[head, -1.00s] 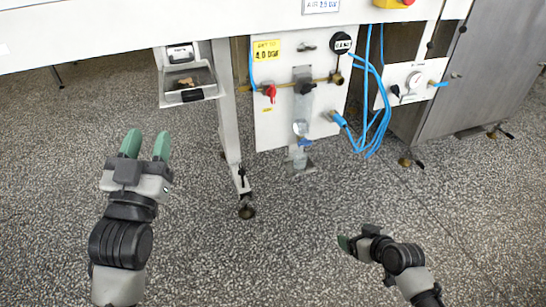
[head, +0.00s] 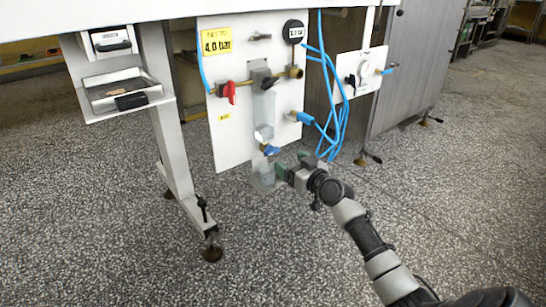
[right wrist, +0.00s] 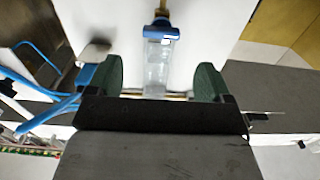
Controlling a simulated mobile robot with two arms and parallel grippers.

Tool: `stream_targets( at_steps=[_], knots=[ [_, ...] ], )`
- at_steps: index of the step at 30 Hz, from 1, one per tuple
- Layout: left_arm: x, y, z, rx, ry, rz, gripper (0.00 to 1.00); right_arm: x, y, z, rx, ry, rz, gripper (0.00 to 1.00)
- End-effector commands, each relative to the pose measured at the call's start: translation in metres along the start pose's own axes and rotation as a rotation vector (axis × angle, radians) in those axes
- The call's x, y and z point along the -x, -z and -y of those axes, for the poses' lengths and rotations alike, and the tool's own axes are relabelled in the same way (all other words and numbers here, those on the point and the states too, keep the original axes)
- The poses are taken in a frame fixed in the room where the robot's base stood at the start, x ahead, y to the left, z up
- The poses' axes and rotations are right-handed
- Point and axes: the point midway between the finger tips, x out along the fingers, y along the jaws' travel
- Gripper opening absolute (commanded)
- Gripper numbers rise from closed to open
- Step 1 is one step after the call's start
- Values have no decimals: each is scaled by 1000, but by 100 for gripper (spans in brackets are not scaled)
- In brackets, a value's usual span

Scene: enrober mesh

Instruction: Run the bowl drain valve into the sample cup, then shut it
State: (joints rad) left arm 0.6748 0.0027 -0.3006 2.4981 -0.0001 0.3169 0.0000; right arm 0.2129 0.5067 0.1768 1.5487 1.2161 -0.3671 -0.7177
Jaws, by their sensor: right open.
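The clear filter bowl (head: 264,115) hangs on the white panel under a dark regulator body. Its blue drain valve (head: 270,150) is at the bottom of the bowl. A clear sample cup (head: 265,175) stands below the valve; its contents cannot be made out. My right gripper (head: 291,165) is open and empty, just right of the cup and slightly below the valve. In the right wrist view the bowl (right wrist: 157,68) and the blue valve (right wrist: 160,31) appear upside down, beyond and between the open green fingers. My left gripper is out of view.
The white panel (head: 228,130) carries a red-handled valve (head: 228,92) and a round gauge (head: 294,32). Blue hoses (head: 335,120) hang just right of the bowl, close to my right gripper. A table leg (head: 172,120) stands left. The speckled floor in front is clear.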

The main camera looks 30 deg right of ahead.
Motion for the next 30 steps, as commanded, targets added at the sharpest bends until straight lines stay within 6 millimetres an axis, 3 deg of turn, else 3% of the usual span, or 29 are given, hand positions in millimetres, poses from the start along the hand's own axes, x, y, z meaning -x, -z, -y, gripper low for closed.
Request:
stream_targets(
  at_steps=[6,12,26,30],
  knots=[
    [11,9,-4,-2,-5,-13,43,-39,-3,0,-2,0,-2,81],
    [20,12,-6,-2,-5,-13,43,-63,-3,1,-1,1,0,81],
    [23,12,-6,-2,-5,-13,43,-73,-1,1,1,2,3,81],
    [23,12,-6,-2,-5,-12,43,-72,-1,1,1,2,3,59]
  ],
)
